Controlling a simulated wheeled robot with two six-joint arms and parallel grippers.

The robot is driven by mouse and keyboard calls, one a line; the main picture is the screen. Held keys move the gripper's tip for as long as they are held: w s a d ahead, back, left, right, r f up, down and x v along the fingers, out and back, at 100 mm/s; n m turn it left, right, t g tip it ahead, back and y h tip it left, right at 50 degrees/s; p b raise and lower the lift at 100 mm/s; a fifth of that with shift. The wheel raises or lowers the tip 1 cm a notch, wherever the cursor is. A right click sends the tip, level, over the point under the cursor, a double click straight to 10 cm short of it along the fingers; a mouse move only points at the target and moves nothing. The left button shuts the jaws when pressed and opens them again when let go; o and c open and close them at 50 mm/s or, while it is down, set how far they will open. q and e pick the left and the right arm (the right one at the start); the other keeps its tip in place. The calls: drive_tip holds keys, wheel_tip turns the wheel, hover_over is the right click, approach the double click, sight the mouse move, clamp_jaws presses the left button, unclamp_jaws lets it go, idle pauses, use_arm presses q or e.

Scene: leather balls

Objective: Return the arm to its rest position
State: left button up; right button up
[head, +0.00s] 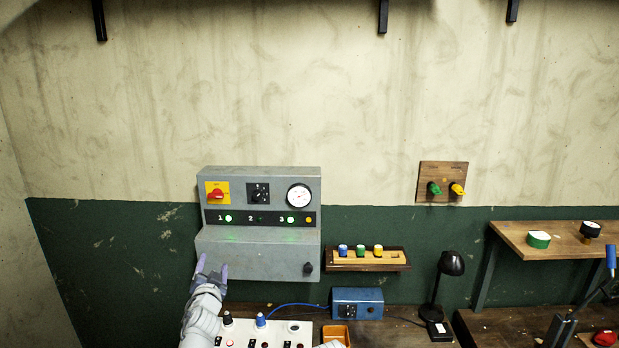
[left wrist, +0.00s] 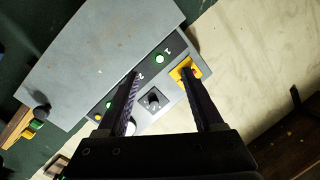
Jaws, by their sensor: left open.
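My left gripper (head: 212,266) is raised at the lower left of the grey control box (head: 258,262) in the head view. Its two fingers point up and stand apart, with nothing between them. In the left wrist view the open fingers (left wrist: 160,76) reach toward the control box (left wrist: 108,52), and no contact shows. The box has a red switch on a yellow plate (head: 217,193), a black dial (head: 259,193), a round gauge (head: 299,196) and a row of lamps, with lamps 1 and 3 lit green. My right gripper is not in view.
A white panel with knobs (head: 262,334) lies below the box. A blue box (head: 357,303), an orange tray (head: 336,334) and a black lamp (head: 451,264) stand to its right. A wooden shelf (head: 548,247) is at the far right. The wall area left of the box is clear.

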use_arm(q)
drive_tip(key=s+d+f+n+g+b, duration=0.2)
drive_tip(key=s+d+f+g, duration=0.25)
drive_tip(key=f, duration=0.55)
drive_tip(key=s+d+f+n+g+b, duration=0.1)
drive_tip(key=s+d+f+g+b, duration=0.1)
drive_tip(key=s+d+f+g, duration=0.5)
drive_tip(key=s+d+f+g+h+b, duration=0.1)
drive_tip(key=s+d+f+g, duration=0.2)
drive_tip(key=s+f, duration=0.3)
drive_tip(key=s+d+f+m+g+b, duration=0.1)
drive_tip(key=s+d+f, duration=0.5)
drive_tip(key=s, duration=0.6)
drive_tip(key=shift+s+m+g+h+b, duration=0.35)
drive_tip(key=shift+g+b, duration=0.3)
drive_tip(key=shift+g, duration=0.3)
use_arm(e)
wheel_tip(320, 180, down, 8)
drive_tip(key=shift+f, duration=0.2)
use_arm(q)
drive_tip(key=shift+a, duration=0.1)
